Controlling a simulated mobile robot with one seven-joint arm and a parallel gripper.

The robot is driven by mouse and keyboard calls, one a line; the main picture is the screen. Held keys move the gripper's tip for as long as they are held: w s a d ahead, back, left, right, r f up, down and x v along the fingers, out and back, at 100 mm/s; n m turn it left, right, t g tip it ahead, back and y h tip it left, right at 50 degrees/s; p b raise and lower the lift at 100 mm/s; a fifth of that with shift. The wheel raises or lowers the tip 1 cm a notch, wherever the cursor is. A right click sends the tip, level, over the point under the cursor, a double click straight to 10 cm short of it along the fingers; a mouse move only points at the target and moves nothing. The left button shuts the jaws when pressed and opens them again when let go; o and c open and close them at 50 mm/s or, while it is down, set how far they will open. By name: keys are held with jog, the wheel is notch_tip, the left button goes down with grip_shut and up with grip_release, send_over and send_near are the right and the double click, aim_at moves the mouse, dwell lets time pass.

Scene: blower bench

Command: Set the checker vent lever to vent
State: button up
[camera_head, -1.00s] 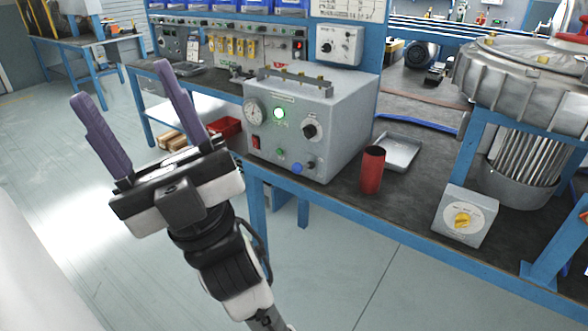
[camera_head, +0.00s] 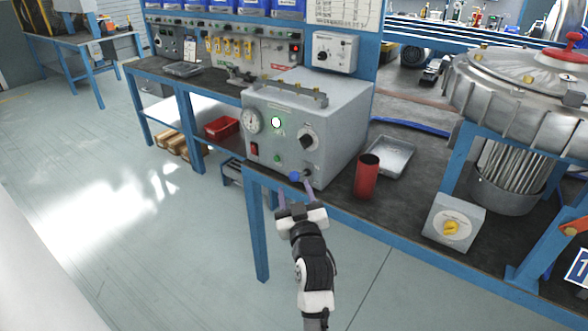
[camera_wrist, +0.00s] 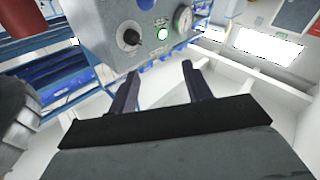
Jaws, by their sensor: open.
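The grey checker box (camera_head: 340,120) stands on the bench in the head view, with a gauge, a lit lamp, a black knob and small controls on its front. A small dark control (camera_head: 307,174), which may be the vent lever, sits low on the panel, right of a blue knob (camera_head: 295,177). Its setting is too small to read. My gripper (camera_head: 296,190) is open and empty, in front of the panel's lower edge; its right finger overlaps the dark control's area, contact unclear. In the wrist view the panel (camera_wrist: 110,22) appears inverted beyond my open fingers (camera_wrist: 160,69).
A red cup (camera_head: 367,178) and a metal tray (camera_head: 392,156) stand right of the box. A grey box with a yellow knob (camera_head: 455,222) sits near the bench's front edge. The bench's blue front edge (camera_head: 400,236) lies close to my arm. The floor at left is open.

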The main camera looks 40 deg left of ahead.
jog(key=h, duration=0.1)
send_near(295, 180)
jog(key=v, duration=0.2)
jog(key=shift+g, duration=0.4)
jog(key=p+x, duration=0.1)
jog(key=x, duration=0.3)
jog(key=p+x, duration=0.1)
jog(key=x, duration=0.4)
jog(key=p+x, duration=0.2)
jog(key=x, duration=0.2)
jog(key=shift+w+r, duration=0.3)
jog(key=shift+w, duration=0.05)
grip_shut()
